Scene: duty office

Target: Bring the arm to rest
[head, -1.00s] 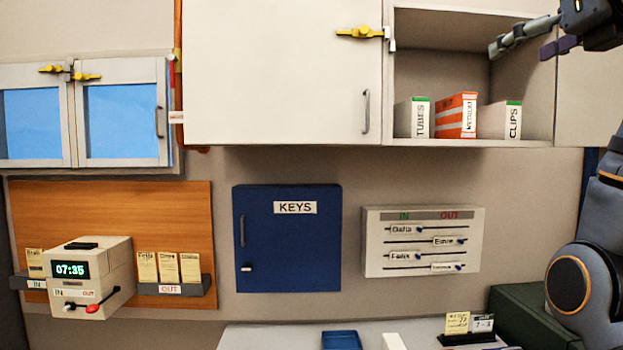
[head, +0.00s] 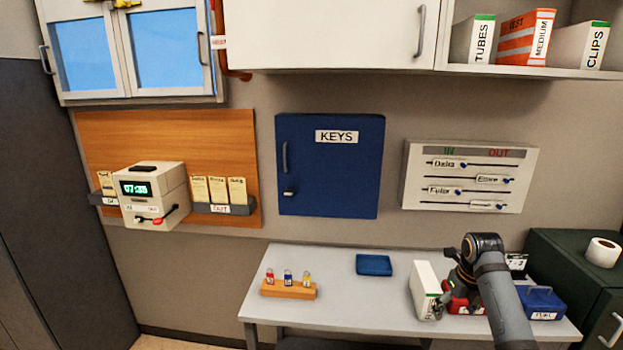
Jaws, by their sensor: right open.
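My right arm comes in from the lower right over the grey desk (head: 345,318). Its gripper (head: 450,287) points down and away from me near the desk's right part, open, partly hidden by my own wrist. It is close to a white box (head: 425,285) with a green edge and to a red object (head: 470,307) on the desk. I cannot tell whether it touches either. My left gripper is not in view.
A blue lidded box (head: 541,303) stands right of my arm. A wooden block (head: 288,290) with several coloured tags and a blue tray (head: 374,265) lie on the desk. The blue key cabinet (head: 330,185) and the in/out board (head: 470,195) hang above. The desk's front middle is clear.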

